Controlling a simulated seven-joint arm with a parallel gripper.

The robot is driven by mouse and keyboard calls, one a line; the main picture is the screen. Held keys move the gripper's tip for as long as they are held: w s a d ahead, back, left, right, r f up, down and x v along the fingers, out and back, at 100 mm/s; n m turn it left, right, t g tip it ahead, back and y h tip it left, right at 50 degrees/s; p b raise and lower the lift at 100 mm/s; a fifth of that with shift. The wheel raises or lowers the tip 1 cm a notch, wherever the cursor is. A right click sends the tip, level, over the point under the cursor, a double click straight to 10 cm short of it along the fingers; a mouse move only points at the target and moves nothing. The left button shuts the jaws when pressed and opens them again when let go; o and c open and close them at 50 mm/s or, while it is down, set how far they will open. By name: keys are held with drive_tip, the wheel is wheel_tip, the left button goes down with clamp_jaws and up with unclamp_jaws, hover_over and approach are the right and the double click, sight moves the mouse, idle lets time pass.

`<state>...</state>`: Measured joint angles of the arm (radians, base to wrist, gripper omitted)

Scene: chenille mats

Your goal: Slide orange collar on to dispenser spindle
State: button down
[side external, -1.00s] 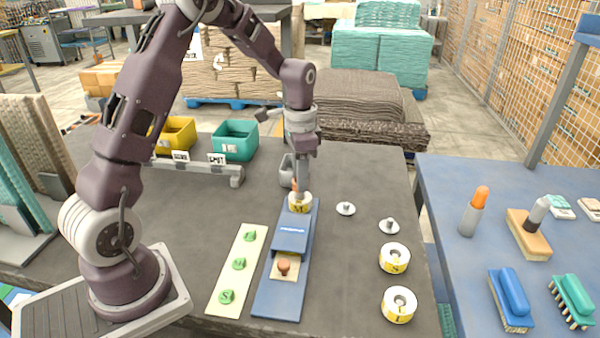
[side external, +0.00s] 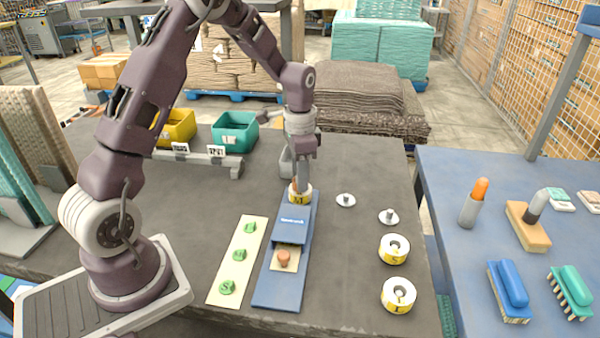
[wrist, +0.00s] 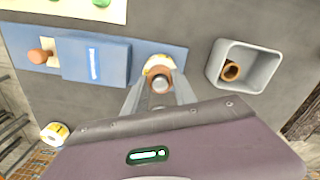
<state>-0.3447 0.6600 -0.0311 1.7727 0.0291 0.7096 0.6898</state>
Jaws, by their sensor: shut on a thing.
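The blue dispenser (side external: 283,280) lies on the dark bench; it also shows in the wrist view (wrist: 95,60). A yellow-and-white roll marked M (side external: 300,196) sits at its far end, and its edge shows in the wrist view (wrist: 158,63). My gripper (side external: 302,182) points down right over this roll. It is shut on the orange collar (side external: 294,184), of which only a small part shows between the fingers. In the wrist view a grey round end (wrist: 160,85) shows between the fingertips, perhaps the spindle. I cannot tell how far the collar sits around it.
A grey bin (wrist: 213,72) holding a brown ring (wrist: 231,71) stands close beyond the roll. A cream strip with green pieces (side external: 241,262) lies left of the dispenser.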

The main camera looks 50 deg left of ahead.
drive_tip(key=c, duration=0.9)
unclamp_jaws()
wheel_tip(320, 180, up, 7)
drive_tip(key=s+d+r+n+t, duration=0.2)
drive_tip(key=s+d+r+t, duration=0.1)
drive_tip(key=s+d+r, duration=0.7)
drive_tip(key=s+d+t, duration=0.1)
drive_tip(key=s, duration=0.4)
drive_tip(key=s+d+r+n, duration=0.1)
drive_tip(key=s, duration=0.4)
drive_tip(key=s+d+r+n+t, duration=0.1)
drive_tip(key=s, duration=0.4)
drive_tip(key=shift+s+d+r+t, duration=0.1)
drive_tip(key=shift+s+r+t, duration=0.05)
drive_tip(key=shift+t, duration=0.15)
